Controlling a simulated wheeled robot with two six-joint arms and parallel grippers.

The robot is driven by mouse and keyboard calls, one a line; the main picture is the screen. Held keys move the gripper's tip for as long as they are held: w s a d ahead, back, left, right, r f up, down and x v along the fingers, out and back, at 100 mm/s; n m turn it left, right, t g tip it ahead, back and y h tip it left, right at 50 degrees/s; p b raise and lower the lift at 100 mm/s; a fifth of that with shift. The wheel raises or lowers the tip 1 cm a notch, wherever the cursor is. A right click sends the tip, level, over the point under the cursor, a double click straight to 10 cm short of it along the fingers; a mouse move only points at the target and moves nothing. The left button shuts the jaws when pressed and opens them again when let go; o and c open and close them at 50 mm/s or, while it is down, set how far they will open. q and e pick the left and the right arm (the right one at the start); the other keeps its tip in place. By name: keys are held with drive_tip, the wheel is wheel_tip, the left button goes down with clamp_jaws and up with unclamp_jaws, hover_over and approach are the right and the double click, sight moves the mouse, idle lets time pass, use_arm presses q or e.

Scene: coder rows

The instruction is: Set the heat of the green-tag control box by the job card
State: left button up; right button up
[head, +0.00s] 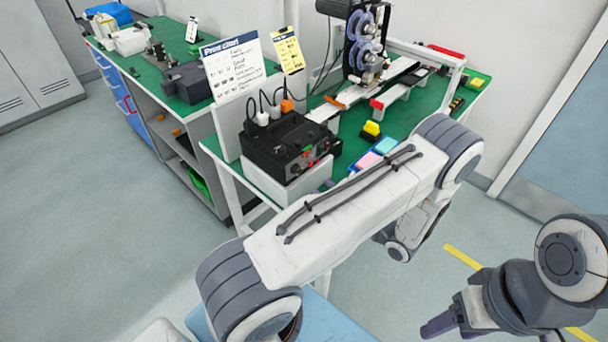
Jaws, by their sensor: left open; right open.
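A black control box (290,146) sits on a white stand at the front left corner of the green-topped bench. Its front has small knobs, a red light and a small green patch that may be the tag; the dial settings are too small to read. A white card with a blue header (232,68) and a smaller yellow card (287,50) stand behind it; their small print is unreadable. My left arm crosses in front of the bench, and its gripper is hidden behind its own links. My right gripper (440,325) is open at the lower right, over the floor, away from the box.
Cables and plugs (270,108) rise behind the box. A machine with purple reels (367,45) stands at the bench's back. A yellow-and-black block (371,130) and pink and teal pads (369,161) lie right of the box. Another green-topped bench (120,50) stands left. The left floor is clear.

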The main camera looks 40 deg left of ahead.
sight(300, 172)
use_arm(q)
drive_tip(key=a+p, duration=0.1)
drive_tip(key=a, duration=0.2)
drive_tip(key=a+p, duration=0.1)
drive_tip(key=a, duration=0.3)
drive_tip(key=shift+w+a+r, duration=0.1)
drive_tip(key=shift+w+a, duration=0.1)
drive_tip(key=shift+a, duration=0.05)
drive_tip(key=shift+w+a, duration=0.1)
drive_tip(key=shift+a, duration=0.5)
clamp_jaws()
